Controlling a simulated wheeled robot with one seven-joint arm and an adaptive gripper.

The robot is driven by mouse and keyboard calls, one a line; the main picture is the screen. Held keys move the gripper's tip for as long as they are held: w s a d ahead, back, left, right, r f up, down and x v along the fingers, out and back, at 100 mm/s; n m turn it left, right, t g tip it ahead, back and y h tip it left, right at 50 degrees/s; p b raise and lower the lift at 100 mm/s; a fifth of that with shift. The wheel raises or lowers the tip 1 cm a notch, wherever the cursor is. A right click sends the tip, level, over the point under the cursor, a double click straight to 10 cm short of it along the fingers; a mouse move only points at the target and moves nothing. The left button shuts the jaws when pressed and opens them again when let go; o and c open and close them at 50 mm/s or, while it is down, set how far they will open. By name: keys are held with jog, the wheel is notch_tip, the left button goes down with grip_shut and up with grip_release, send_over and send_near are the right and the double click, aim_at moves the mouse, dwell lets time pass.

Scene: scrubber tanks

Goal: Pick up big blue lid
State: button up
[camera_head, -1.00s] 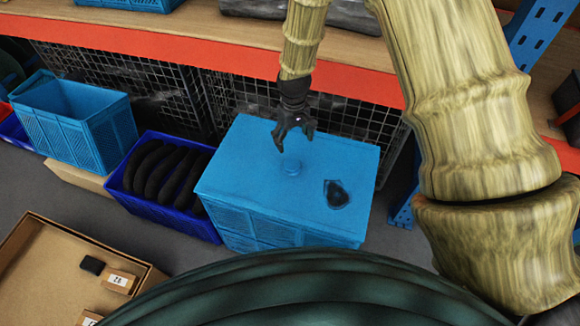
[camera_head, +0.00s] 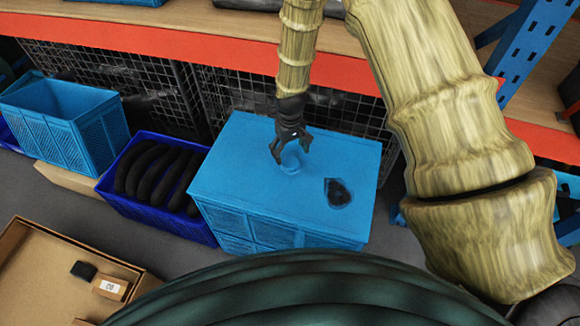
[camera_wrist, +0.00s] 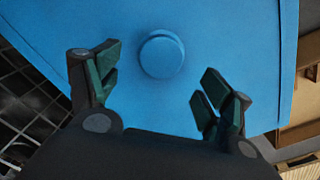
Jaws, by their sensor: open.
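The big blue lid (camera_head: 250,165) lies flat on top of a large blue crate (camera_head: 282,236) on the floor. A round raised knob (camera_wrist: 162,54) of the same blue stands on the lid in the wrist view. My gripper (camera_head: 290,160) points down, just above the knob, which shows partly between and below the fingers in the head view. In the wrist view my gripper (camera_wrist: 155,85) has its fingers spread apart, with nothing between them and the knob a little beyond the tips. A dark patch (camera_head: 337,193) shows on the lid right of the knob.
A dark blue crate (camera_head: 160,207) with black curved items stands left of the lidded crate. An open light blue crate (camera_head: 65,120) is further left. The orange shelf beam (camera_head: 180,43) and wire mesh run behind. A cardboard box (camera_head: 70,243) is at lower left.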

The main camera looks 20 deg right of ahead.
aim_at(290, 162)
jog(key=shift+s+f+p, duration=0.1)
jog(key=shift+f+p, duration=0.6)
jog(key=shift+f, duration=2.25)
jog(key=c, duration=1.3)
